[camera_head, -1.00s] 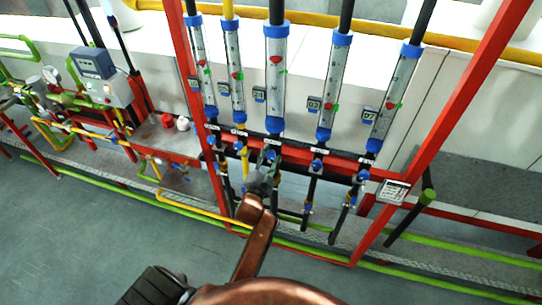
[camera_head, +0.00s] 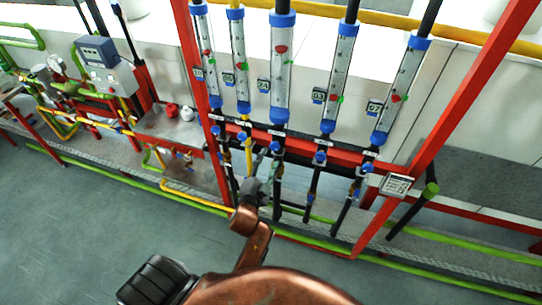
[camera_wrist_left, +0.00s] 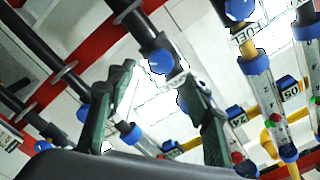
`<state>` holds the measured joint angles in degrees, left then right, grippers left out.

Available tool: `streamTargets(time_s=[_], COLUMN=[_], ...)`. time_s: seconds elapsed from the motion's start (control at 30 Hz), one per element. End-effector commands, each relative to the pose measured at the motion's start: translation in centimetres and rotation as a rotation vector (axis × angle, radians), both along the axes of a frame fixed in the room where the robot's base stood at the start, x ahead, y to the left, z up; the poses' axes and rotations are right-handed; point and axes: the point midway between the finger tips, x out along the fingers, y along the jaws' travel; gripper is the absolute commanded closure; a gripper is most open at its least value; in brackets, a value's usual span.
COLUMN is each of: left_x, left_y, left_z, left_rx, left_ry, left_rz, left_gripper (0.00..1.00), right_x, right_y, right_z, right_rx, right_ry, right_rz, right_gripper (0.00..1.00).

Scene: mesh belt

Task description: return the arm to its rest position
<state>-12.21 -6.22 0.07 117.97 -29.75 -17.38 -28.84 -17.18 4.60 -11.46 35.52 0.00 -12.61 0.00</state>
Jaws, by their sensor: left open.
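My left arm is copper coloured and reaches up from the bottom of the head view. My left gripper (camera_head: 268,167) is at its end, in front of the lower pipes of the flow tube rack. In the left wrist view its two dark green fingers (camera_wrist_left: 155,80) are spread apart with nothing held between them. A black pipe with a blue valve (camera_wrist_left: 160,62) shows between and beyond the fingertips. I cannot tell how far it is from them. My right gripper is not in view.
A red frame (camera_head: 440,125) holds several clear flow tubes (camera_head: 282,70) with blue ends and small blue valves (camera_head: 320,157) below. A grey meter box (camera_head: 97,52) and a red-capped fitting (camera_head: 172,110) stand at left. Green pipes (camera_head: 110,180) run low. The grey floor (camera_head: 60,240) is open.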

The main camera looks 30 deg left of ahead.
Motion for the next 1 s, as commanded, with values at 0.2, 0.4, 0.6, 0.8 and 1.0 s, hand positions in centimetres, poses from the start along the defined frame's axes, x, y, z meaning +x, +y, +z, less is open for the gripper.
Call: streamTargets(time_s=[0.2,0.4,0.6,0.8,1.0], left_x=[-0.1,0.0,0.2,0.8,-1.1], left_y=[0.0,0.0,-0.3,-2.1,-4.1], left_z=[0.0,0.0,-2.1,-13.6,-28.2], left_rx=[0.000,0.000,-0.017,-0.115,-0.250], left_ry=[0.000,0.000,0.026,0.169,0.358], left_rz=[0.000,0.000,-0.009,-0.053,-0.079], left_gripper=[0.53,0.53,0.53,0.53,0.53], right_x=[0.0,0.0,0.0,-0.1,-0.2], right_y=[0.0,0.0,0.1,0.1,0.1], right_z=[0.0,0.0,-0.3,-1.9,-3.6], right_rx=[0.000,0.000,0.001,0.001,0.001], right_ry=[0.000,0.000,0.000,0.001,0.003], right_rz=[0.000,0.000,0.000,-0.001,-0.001], right_gripper=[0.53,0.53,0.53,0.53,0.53])
